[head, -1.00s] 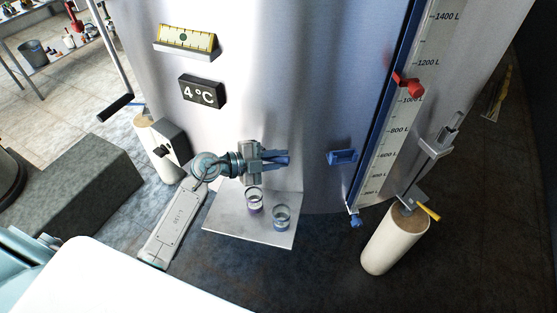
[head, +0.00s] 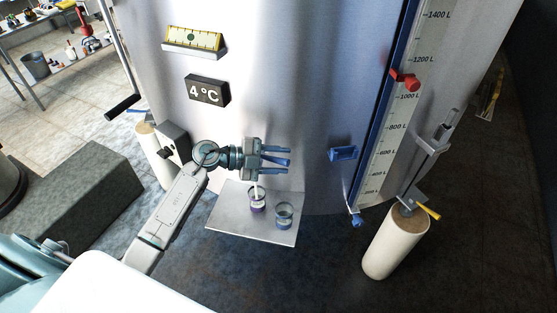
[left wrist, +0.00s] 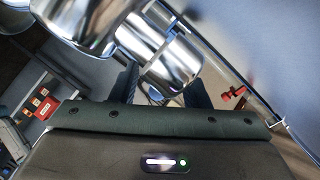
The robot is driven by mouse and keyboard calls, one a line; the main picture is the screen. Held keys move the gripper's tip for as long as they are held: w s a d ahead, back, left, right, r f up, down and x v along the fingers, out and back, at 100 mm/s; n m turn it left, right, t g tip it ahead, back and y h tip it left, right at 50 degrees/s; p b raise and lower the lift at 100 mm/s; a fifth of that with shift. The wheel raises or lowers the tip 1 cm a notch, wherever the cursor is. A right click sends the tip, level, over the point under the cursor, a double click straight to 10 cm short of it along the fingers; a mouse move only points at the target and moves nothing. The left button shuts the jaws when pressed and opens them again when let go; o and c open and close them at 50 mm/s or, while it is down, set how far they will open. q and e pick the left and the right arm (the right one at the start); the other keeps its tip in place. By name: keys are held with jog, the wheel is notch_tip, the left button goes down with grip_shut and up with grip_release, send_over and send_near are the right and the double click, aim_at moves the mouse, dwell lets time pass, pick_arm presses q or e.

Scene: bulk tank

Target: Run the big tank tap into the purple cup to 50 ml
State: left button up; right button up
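The purple cup (head: 258,208) stands upright on the metal shelf at the front of the big tank (head: 290,60). A thin white stream (head: 256,190) falls from under the tap, which my gripper mostly hides, into this cup. The level inside is too small to read. My left gripper (head: 276,160) is at the tap, above and slightly right of the cup. Its blue fingers are spread, with a blue bar that looks like the tap lever between them. In the left wrist view, polished steel parts (left wrist: 170,72) lie between and above the spread fingers. My right gripper is not in view.
A blue bracket (head: 342,154) and level gauge (head: 385,130) are farther right. A white tank leg (head: 396,245) stands at lower right.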

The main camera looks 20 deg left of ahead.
pick_arm(q)
jog(key=shift+s+a+b, duration=0.3)
jog(key=shift+a+b, duration=0.05)
jog(key=shift+a, duration=0.2)
jog(key=b+v, duration=0.3)
jog(key=v, duration=0.6)
jog(key=shift+a+r+b, duration=0.15)
jog(key=shift+a+b, duration=0.1)
jog(key=shift+b, duration=0.05)
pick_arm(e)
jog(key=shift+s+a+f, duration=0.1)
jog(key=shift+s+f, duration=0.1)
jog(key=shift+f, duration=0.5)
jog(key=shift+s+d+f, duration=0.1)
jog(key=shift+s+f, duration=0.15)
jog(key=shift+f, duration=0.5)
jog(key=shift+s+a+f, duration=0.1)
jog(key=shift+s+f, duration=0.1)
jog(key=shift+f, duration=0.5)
pick_arm(q)
jog(key=shift+s, duration=0.1)
dwell(4.0)
